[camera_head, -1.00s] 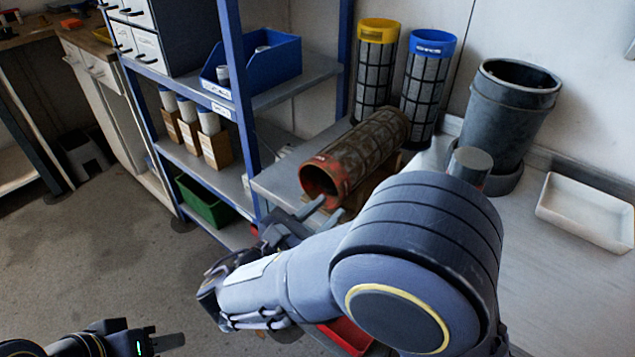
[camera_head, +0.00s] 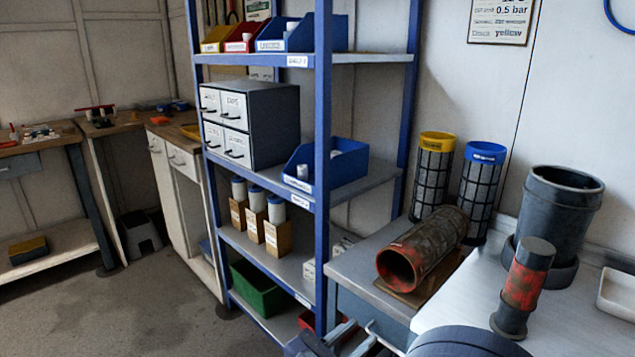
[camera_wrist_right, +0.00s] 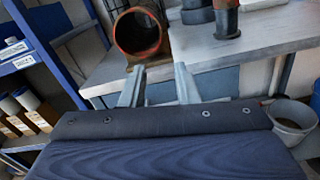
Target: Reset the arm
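My right gripper (camera_head: 352,336) shows only at the bottom edge of the head view, in front of the workbench, with part of my arm beside it. In the right wrist view its two fingers (camera_wrist_right: 158,84) stand apart with nothing between them. They point toward the bench edge, below the open end of a rusty red cylinder (camera_wrist_right: 138,31). In the head view this mesh-clad cylinder (camera_head: 425,246) lies on its side on a brown support on the bench. My left gripper is in neither current view.
A blue-framed shelf (camera_head: 322,150) with bins and boxes stands left of the bench (camera_head: 455,303). Yellow-topped (camera_head: 433,172) and blue-topped (camera_head: 480,190) mesh cylinders, a dark grey vessel (camera_head: 556,215), a red-banded post (camera_head: 524,285) and a white tray (camera_head: 617,293) stand on the bench.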

